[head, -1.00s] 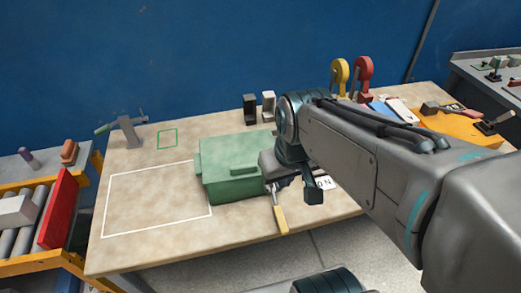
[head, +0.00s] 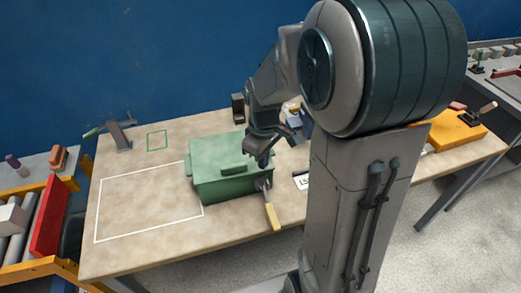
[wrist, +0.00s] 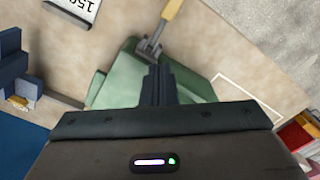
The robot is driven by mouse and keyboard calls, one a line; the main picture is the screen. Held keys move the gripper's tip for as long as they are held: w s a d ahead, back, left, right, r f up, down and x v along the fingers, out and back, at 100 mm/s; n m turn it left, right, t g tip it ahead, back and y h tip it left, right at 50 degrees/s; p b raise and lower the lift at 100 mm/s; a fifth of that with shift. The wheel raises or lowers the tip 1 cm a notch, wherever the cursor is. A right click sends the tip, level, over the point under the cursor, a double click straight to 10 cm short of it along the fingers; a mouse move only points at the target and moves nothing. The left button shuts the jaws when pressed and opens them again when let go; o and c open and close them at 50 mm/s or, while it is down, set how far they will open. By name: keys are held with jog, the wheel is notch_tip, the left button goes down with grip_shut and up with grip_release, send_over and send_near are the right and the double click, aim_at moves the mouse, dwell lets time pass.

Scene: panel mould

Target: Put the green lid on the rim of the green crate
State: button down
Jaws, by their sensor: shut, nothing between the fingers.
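The green crate (head: 225,188) stands on the table, right of a white outlined rectangle. The green lid (head: 212,150) lies over its top, with a raised bar handle on it; I see no clear gap at the rim on the visible sides. My gripper (head: 262,162) points down at the crate's right end, its fingers shut and empty. Whether the tips touch the lid is unclear. In the wrist view the shut fingers (wrist: 158,85) hide part of the green surface. A yellow-handled clamp or tool (head: 271,212) is at the crate's right front side.
A grey clamp-like tool (head: 120,135) and a small green outlined square (head: 157,140) are at the back left. A dark block (head: 238,108) stands behind the crate. A roller stand with a red panel (head: 46,220) is at the left. The white outlined area (head: 145,210) is bare.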

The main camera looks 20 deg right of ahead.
aim_at(248, 171)
jog(key=w+a+f+p, duration=0.1)
jog(key=w+a+f, duration=0.1)
jog(key=f, duration=0.3)
jog(key=shift+w+a+f+p, duration=0.2)
jog(key=shift+w+f+p, duration=0.15)
jog(key=shift+w, duration=0.25)
jog(key=shift+w+a+b, duration=0.3)
jog(key=shift+w+a, duration=0.2)
jog(key=shift+w, duration=0.2)
jog(key=shift+r, duration=0.1)
jog(key=shift+s+d, duration=0.1)
jog(key=shift+s, duration=0.05)
